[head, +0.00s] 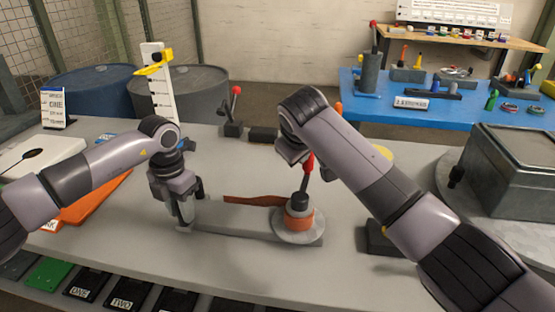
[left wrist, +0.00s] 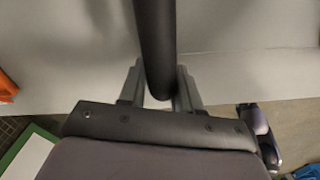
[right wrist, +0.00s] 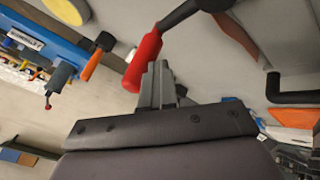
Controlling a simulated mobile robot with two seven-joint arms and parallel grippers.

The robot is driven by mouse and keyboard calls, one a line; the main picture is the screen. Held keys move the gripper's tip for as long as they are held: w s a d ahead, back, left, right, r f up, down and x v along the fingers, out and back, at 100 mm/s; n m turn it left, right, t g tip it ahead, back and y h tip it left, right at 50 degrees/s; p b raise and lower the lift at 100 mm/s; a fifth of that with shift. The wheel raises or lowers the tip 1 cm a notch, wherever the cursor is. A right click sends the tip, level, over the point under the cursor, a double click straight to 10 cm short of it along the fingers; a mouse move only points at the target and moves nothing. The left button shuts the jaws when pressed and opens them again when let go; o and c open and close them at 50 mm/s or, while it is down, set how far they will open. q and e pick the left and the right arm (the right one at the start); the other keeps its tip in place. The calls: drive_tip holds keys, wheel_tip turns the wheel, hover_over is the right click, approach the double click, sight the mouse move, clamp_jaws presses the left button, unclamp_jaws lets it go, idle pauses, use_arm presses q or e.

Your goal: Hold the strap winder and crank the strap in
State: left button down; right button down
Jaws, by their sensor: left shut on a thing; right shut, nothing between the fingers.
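The strap winder has a grey base bar (head: 240,219) on the table, with a round spool plate (head: 298,234) at its right end. Orange strap (head: 299,221) is wound around the dark hub (head: 299,201), and a brown-orange strap length (head: 255,199) runs left. My left gripper (head: 186,218) is at the bar's left end, shut on a dark round handle (left wrist: 155,45). The crank's red grip (head: 308,163) stands above the hub, partly behind my right arm. In the right wrist view, my right gripper (right wrist: 158,85) is shut and empty, close beside the red grip (right wrist: 144,62); contact is unclear.
A dark block (head: 380,238) lies right of the spool, partly behind my right arm. A large grey box (head: 510,165) stands at the right. A lever with a red knob (head: 235,105) stands behind. An orange sheet (head: 90,200) lies at the left. Labelled black trays (head: 130,293) line the front.

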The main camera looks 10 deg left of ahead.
use_arm(q)
drive_tip(key=shift+a, duration=0.15)
use_arm(e)
drive_tip(key=shift+w+d, duration=0.1)
drive_tip(key=shift+d, duration=0.8)
use_arm(q)
drive_tip(key=shift+f, duration=0.1)
drive_tip(key=shift+s+a, duration=0.1)
use_arm(e)
drive_tip(key=shift+r, duration=0.15)
idle(0.4)
drive_tip(key=shift+a+r, duration=0.1)
drive_tip(key=shift+r, duration=0.05)
drive_tip(key=v, duration=1.1)
drive_tip(key=shift+s+r, duration=0.15)
drive_tip(key=shift+s, duration=0.25)
use_arm(q)
drive_tip(key=shift+d+f, duration=0.1)
drive_tip(key=shift+d, duration=0.1)
use_arm(e)
drive_tip(key=shift+a, duration=0.1)
use_arm(q)
drive_tip(key=c, duration=0.7)
unclamp_jaws()
